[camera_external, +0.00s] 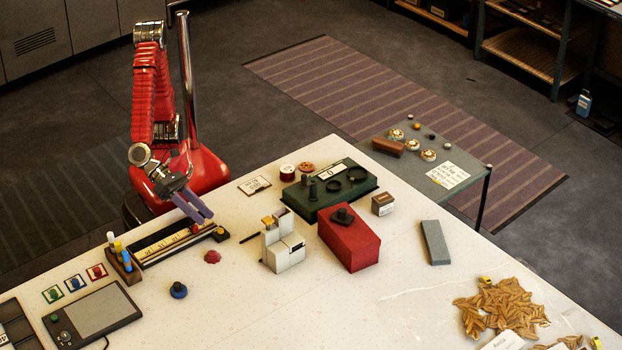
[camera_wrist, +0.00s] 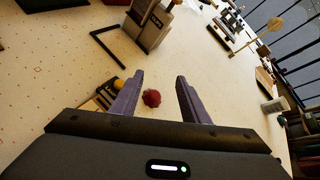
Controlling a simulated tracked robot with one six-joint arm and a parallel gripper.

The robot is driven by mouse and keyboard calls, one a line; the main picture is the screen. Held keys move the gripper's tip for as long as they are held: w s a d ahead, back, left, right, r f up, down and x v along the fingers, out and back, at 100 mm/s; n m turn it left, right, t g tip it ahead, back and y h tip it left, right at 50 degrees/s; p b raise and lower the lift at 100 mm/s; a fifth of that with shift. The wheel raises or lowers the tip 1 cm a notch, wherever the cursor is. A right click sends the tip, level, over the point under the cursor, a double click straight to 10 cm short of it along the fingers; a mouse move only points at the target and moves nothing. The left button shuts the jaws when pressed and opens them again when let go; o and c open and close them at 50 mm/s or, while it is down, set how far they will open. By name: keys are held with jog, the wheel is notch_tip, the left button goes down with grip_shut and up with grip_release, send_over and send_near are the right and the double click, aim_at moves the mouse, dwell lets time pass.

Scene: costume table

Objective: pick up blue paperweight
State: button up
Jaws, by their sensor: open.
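The blue paperweight (camera_external: 178,290), a small round piece with a dark knob on top, stands on the white table (camera_external: 225,320) near its front left part. My gripper (camera_external: 203,218) has purple fingers and hangs over the near side of a long black-and-wood tray, up and right of the paperweight in the external view. In the wrist view my gripper (camera_wrist: 160,76) is open with nothing held. A small red lump (camera_wrist: 151,98) shows on the table between and beyond the fingers; it also shows in the external view (camera_external: 212,256). I cannot make out the paperweight in the wrist view.
A wooden marker holder (camera_external: 122,268) and a tablet (camera_external: 92,317) stand left of the paperweight. A white block device (camera_external: 283,250) and a red box (camera_external: 348,243) stand to the right. The table around the paperweight is clear.

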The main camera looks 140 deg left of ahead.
jog(key=d+f+m+h, duration=0.1)
jog(key=d+m, duration=0.2)
jog(key=d, duration=0.2)
jog(key=d+f+m+t+h, duration=0.1)
jog(key=d+m+h, duration=0.1)
jog(key=d, duration=0.3)
jog(key=d+f+m+h, duration=0.1)
jog(key=d+f+m, duration=0.1)
jog(key=d+m, duration=0.2)
jog(key=shift+d+m+t+h, duration=0.4)
jog(key=shift+d, duration=0.7)
jog(key=shift+w, duration=0.1)
send_near(177, 284)
jog(key=x, duration=0.4)
jog(key=shift+a+f, duration=0.2)
jog(key=shift+w+f, duration=0.15)
jog(key=shift+w, duration=0.25)
jog(key=shift+d+x, duration=0.1)
jog(key=shift+x, duration=1.2)
jog(key=shift+d+x, duration=0.15)
jog(key=shift+x, duration=1.2)
jog(key=shift+s+f, duration=0.1)
